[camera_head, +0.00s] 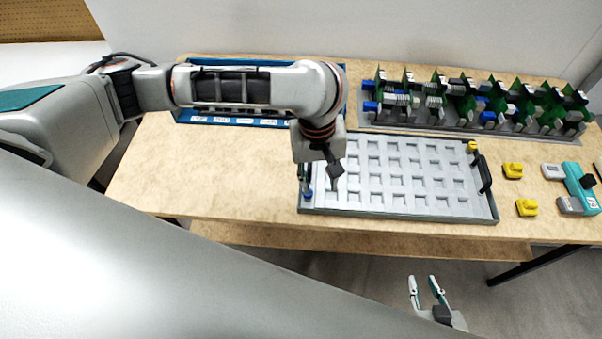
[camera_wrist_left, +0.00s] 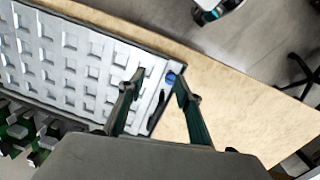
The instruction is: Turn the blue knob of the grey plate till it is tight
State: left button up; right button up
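The grey plate (camera_head: 405,205) is a tray-like panel with rows of square pockets, lying near the table's front edge. Its blue knob (camera_head: 308,194) is at the front left corner. In the left wrist view the blue knob (camera_wrist_left: 170,78) shows between my left fingertips, close to the right-hand finger. My left gripper (camera_head: 321,183) points down over the plate's left end, its fingers open; in its wrist view (camera_wrist_left: 158,76) they are apart with nothing held. Whether a finger touches the knob I cannot tell. My right gripper (camera_head: 424,283) is open and empty, below the table's front edge.
A yellow knob (camera_head: 473,146) is on the plate's back right corner, near a black handle (camera_head: 485,174). Behind stand a rack of green boards (camera_head: 470,129) and a blue tray (camera_head: 240,122). Loose yellow pieces (camera_head: 513,170) and a teal tool (camera_head: 580,186) lie at right. The table's left is clear.

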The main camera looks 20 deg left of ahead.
pick_arm(q)
jog(key=a, duration=0.2)
jog(key=r+y, duration=0.1)
jog(key=shift+w+a+n, duration=0.3)
jog(key=shift+w+a, duration=0.1)
jog(key=shift+a+f, duration=0.1)
jog(key=shift+f, duration=3.7)
grip_shut()
